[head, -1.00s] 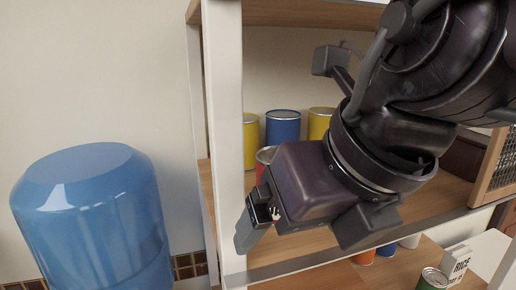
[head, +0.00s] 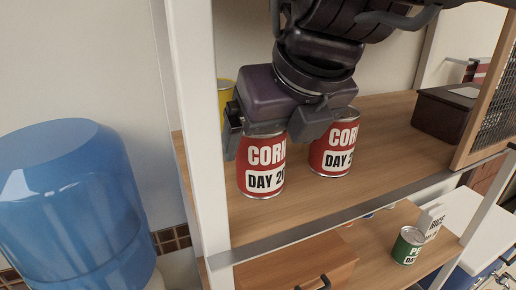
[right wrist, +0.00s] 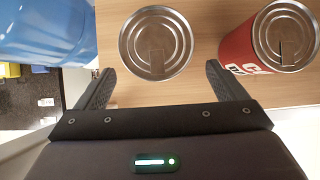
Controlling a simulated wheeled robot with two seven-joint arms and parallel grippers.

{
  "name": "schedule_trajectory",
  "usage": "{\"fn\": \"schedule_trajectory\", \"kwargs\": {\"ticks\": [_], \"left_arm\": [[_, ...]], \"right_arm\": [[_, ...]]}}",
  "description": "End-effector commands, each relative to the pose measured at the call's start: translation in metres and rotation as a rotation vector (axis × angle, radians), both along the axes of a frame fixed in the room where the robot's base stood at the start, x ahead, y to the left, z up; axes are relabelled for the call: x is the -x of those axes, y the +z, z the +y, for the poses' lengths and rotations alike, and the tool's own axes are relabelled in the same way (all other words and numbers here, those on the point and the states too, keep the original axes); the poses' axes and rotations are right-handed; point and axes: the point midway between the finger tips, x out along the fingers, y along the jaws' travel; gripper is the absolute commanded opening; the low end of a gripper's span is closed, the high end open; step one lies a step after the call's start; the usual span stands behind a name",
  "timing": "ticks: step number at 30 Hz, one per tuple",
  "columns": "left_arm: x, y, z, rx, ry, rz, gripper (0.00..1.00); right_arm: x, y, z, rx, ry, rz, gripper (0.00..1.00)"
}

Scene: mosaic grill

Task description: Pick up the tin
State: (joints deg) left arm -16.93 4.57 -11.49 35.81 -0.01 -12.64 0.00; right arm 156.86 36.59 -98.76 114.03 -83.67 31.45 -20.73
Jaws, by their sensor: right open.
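Two red corn tins stand upright on the wooden shelf: a left tin (head: 262,172) and a right tin (head: 335,150). My right gripper (head: 272,134) is open at the left tin's upper part in the head view, hiding its top. In the right wrist view the left tin's round metal lid (right wrist: 156,43) lies between and just ahead of the open fingertips (right wrist: 160,70). The right tin (right wrist: 270,38) is to the right of the right finger. I cannot tell whether a finger touches a tin. My left gripper is not in view.
A yellow tin (head: 226,92) stands behind the gripper, mostly hidden. A white shelf post (head: 192,120) and a blue water bottle (head: 65,200) are at the left. A dark box (head: 443,112) sits at the right. A green tin (head: 408,245) stands on the lower shelf.

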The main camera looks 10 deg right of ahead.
Motion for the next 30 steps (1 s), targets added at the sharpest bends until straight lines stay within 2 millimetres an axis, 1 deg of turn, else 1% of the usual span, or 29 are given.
{"fn": "schedule_trajectory", "kwargs": {"ticks": [1,4,7,12,20,30], "left_arm": [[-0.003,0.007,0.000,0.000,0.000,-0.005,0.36],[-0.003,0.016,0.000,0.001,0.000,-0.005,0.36],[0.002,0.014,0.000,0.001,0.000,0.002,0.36],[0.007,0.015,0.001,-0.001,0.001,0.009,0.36],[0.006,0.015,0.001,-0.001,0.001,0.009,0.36],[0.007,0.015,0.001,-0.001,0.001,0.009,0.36]], "right_arm": [[-0.007,0.002,0.002,-0.002,-0.001,0.005,0.92],[-0.024,0.003,0.005,-0.001,-0.001,0.007,0.92],[-0.032,-0.012,0.006,0.000,0.002,0.006,0.92],[-0.039,-0.024,0.008,-0.001,0.001,0.002,0.92],[-0.040,-0.025,0.008,-0.001,0.001,-0.001,0.92],[-0.040,-0.025,0.008,-0.001,0.001,0.000,0.47]]}}
